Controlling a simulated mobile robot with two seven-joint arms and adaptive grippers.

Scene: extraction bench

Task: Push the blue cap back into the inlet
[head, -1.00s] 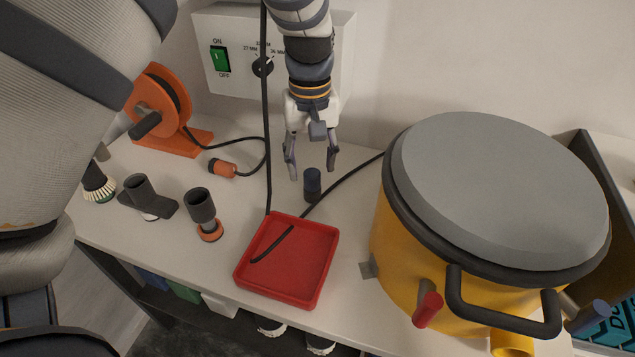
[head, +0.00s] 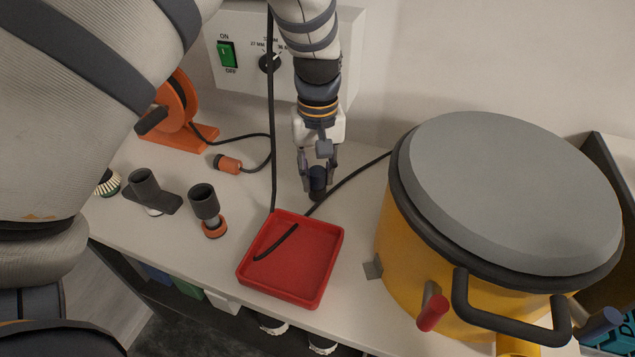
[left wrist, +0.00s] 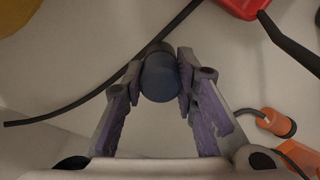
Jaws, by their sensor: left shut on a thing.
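The blue cap (head: 318,178), a small dark blue cylinder with a darker lower part, stands upright on the bench just behind the red tray. My left gripper (head: 318,184) points down over it and is shut on it, one finger on each side. In the left wrist view the cap (left wrist: 160,80) sits between the fingertips (left wrist: 160,88). A short yellow stub (head: 522,344) is at the low front of the yellow drum (head: 405,235); I cannot tell whether it is the inlet. My right gripper is not in view.
The red tray (head: 262,288) lies in front of the cap. A black cord (head: 350,178) runs behind it to the drum. Two dark nozzles (head: 150,192) (head: 206,205), an orange plug (head: 229,164) and an orange reel (head: 178,105) stand left. A control box (head: 235,75) is behind.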

